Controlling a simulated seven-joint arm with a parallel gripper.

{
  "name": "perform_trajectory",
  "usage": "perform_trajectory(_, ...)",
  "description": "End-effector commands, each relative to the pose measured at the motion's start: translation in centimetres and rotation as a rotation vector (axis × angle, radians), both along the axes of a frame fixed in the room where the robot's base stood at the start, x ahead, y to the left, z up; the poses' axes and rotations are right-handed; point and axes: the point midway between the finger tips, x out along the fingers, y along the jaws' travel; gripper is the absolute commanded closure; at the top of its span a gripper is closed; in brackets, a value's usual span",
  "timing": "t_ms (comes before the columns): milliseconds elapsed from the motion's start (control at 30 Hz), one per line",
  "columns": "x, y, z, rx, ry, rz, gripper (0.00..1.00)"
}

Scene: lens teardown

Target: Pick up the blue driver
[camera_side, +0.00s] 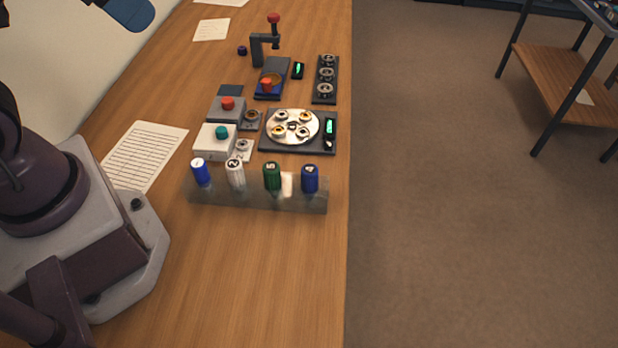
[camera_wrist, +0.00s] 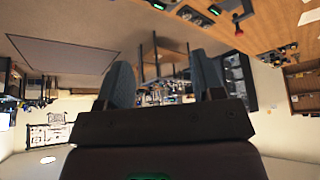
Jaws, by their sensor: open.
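A grey, partly see-through rack (camera_side: 257,198) stands on the wooden table and holds several drivers upright. Two have blue handles: one (camera_side: 201,172) at the left end, marked 1, and a darker one (camera_side: 310,178) at the right end, marked 4. Between them are a white driver (camera_side: 235,173) marked 2 and a green driver (camera_side: 272,176). My gripper (camera_wrist: 161,72) is open in the wrist view, its two blue-grey fingers apart with nothing between them. In the side view only a blue-grey part of it (camera_side: 128,14) shows at the top left, high and far from the rack.
Behind the rack are a white box with a teal button (camera_side: 215,142), a grey box with a red button (camera_side: 226,109), a round plate of small parts (camera_side: 292,126), a dark lens tray (camera_side: 325,79) and a small press (camera_side: 263,50). The table's front is clear.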

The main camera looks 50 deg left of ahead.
Motion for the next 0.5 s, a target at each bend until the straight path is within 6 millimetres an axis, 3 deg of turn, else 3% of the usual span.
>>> perform_trajectory(233,0.1,-0.3,-0.2,0.000,0.011,-0.013,0.39)
perform_trajectory(367,0.7,-1.1,-1.8,0.002,0.097,-0.053,0.39)
perform_trajectory(500,3.0,-2.8,-3.8,0.008,0.229,-0.112,0.39)
